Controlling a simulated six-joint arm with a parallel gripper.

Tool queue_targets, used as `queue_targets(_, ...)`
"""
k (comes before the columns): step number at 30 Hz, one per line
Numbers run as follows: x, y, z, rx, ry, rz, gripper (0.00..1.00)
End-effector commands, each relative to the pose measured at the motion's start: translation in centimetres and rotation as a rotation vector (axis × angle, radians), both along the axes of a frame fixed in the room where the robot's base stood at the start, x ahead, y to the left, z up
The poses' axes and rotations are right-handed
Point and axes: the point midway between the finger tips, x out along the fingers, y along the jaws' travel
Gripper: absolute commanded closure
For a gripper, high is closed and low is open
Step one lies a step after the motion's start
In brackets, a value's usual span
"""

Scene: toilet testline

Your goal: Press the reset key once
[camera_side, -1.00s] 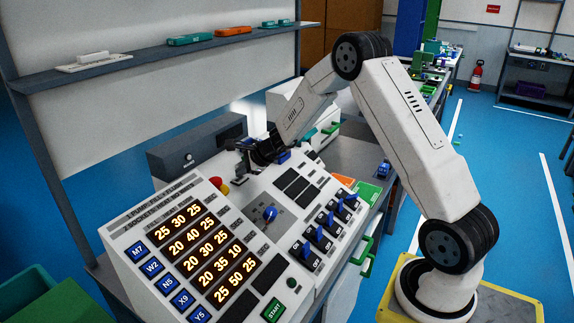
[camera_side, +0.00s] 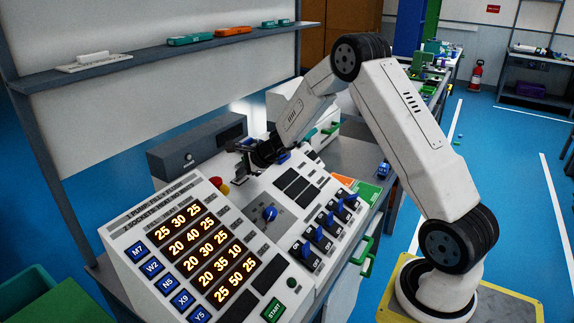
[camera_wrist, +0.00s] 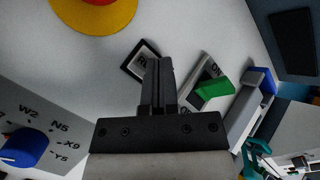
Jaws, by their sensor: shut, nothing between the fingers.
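My gripper (camera_wrist: 157,62) is shut and empty, with its fingertips over the right part of the reset key in the wrist view. The reset key (camera_wrist: 136,66) is a small dark-framed key with a pale face. Only the first letters of its label show, and the fingers hide the rest. I cannot tell whether the fingertips touch it. In the side view my gripper (camera_side: 242,160) is low over the upper part of the sloped white control panel (camera_side: 124,214), and the key is hidden there.
A red button on a yellow base (camera_wrist: 92,14) lies up-left of the key. A green rocker switch (camera_wrist: 212,90) is close to the right of the fingers. A blue selector knob (camera_wrist: 24,158) is at lower left. A dark grey box (camera_side: 185,143) stands behind the panel.

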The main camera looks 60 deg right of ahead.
Motion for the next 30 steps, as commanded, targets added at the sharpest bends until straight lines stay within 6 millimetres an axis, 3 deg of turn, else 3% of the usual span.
queue_targets(17,0.0,0.0,-0.2,0.0,0.001,0.0,1.0)
queue_targets(30,0.0,0.0,1.2,0.001,0.0,-0.001,1.0)
